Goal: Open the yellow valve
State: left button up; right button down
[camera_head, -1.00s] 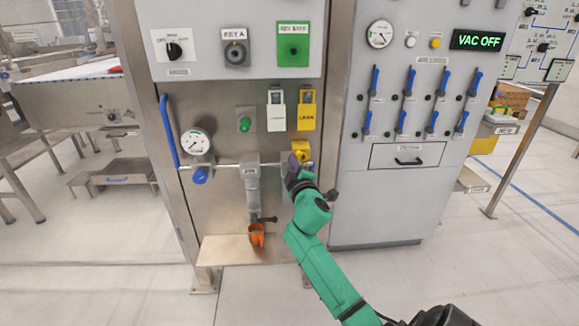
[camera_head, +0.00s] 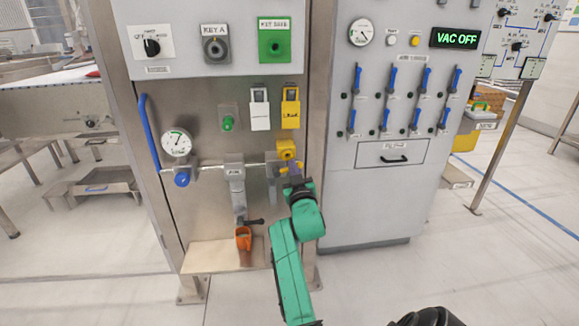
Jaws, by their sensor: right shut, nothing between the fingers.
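The yellow valve (camera_head: 286,150) sits on the pipe at the right side of the steel panel. A small yellow part, perhaps its handle (camera_head: 284,168), shows just below it. My right gripper (camera_head: 288,182) is just below the valve, with my green arm reaching up from below. It is shut with nothing visible in it. Its dark fingers are small and partly hidden by the wrist, so I cannot tell whether they touch the yellow part. My left gripper is not in view.
A pressure gauge (camera_head: 176,142) and blue knob (camera_head: 181,179) are left on the pipe. An orange cup (camera_head: 243,238) stands on the shelf (camera_head: 208,257) under a grey outlet. The display (camera_head: 456,38) reads VAC OFF.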

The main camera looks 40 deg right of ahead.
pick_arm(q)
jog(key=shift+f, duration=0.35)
pick_arm(e)
jog(key=shift+s+d+f+m, duration=0.15)
jog(key=shift+f+m, duration=0.15)
jog(key=shift+m, duration=0.15)
jog(key=shift+s+d+f+m, duration=0.1)
jog(key=shift+f+m, duration=0.15)
jog(key=shift+m, duration=0.2)
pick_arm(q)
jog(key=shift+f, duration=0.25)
pick_arm(e)
jog(key=shift+f, duration=0.1)
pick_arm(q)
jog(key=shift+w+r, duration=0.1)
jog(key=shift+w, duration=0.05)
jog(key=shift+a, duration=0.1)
pick_arm(e)
jog(key=shift+f, duration=0.1)
